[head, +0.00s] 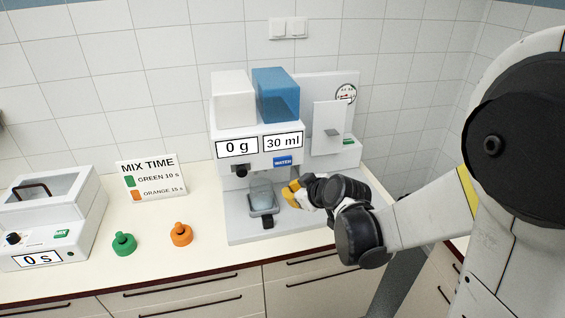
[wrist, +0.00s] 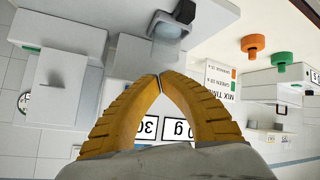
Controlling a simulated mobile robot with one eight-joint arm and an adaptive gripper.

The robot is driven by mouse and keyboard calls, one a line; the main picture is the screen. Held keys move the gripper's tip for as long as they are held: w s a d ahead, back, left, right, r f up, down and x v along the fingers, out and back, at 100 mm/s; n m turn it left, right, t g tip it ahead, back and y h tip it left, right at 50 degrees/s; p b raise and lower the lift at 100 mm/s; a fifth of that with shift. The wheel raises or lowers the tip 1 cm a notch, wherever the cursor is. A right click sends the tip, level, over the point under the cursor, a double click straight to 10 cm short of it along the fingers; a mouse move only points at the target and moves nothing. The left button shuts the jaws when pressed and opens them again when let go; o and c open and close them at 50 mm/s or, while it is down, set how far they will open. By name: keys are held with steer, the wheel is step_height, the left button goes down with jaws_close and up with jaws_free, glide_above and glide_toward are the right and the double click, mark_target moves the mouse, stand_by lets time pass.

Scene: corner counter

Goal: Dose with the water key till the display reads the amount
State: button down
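The dosing machine (head: 225,178) stands on the counter with a white tank (head: 233,97) and a blue tank (head: 276,95) on top. Its left display (head: 237,148) reads 0 g and its right display (head: 283,142) reads 30 ml. A clear jar (head: 262,190) stands under the spouts, also partly seen in the wrist view (wrist: 168,29). My gripper (head: 290,190) is shut and empty, its yellow fingertips (wrist: 160,78) together, in front of and below the key.
A mixer (head: 60,205) reading 0 s stands at the left. A green cap (head: 124,243) and an orange cap (head: 181,234) lie on the counter before a MIX TIME sign (head: 150,177). A white unit (head: 330,130) adjoins the machine at the right.

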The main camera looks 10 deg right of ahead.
steer(key=w, duration=0.8)
steer(key=shift+w, duration=0.25)
steer(key=shift+w, duration=0.15)
stand_by(1.1)
steer(key=shift+w, duration=0.25)
steer(key=shift+w+b, duration=0.35)
steer(key=shift+w, duration=0.15)
stand_by(0.7)
steer(key=shift+s, duration=0.95)
steer(key=shift+s, duration=2.5)
